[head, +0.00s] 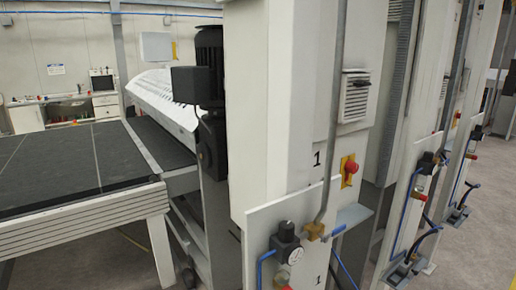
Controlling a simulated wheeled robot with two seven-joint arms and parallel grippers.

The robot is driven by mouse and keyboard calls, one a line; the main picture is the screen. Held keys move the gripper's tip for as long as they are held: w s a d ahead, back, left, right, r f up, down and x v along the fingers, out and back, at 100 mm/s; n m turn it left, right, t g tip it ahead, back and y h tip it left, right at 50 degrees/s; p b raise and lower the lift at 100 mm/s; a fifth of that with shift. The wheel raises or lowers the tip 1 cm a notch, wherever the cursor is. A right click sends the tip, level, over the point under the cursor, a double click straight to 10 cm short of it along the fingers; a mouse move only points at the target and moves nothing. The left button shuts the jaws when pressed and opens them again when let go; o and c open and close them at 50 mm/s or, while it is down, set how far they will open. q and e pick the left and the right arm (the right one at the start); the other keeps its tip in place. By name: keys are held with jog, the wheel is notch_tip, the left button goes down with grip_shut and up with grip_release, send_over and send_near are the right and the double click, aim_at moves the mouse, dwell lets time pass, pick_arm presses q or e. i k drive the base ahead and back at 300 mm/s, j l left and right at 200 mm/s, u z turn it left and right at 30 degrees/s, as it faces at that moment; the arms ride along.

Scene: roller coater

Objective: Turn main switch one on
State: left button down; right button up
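The main switch (349,170) is a red knob on a yellow plate. It sits on the side of a tall light-grey cabinet (272,110), right of a black number 1. The knob is small here and I cannot tell its turned position. Neither of my grippers is in the head view, and nothing touches the switch.
A pressure regulator with a gauge (288,243), a vertical pipe (333,120) and a blue hose stand near the cabinet's lower front. More cabinets follow at the right. A dark conveyor table (60,165) and black motor (209,60) are left. Floor shows at the right (480,240).

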aim_at(350, 167)
jog(key=i+l, duration=0.1)
jog(key=l, duration=0.4)
jog(key=i+l, duration=0.1)
jog(key=l, duration=0.35)
jog(key=l+u, duration=0.1)
jog(key=l, duration=0.4)
jog(key=i, duration=0.05)
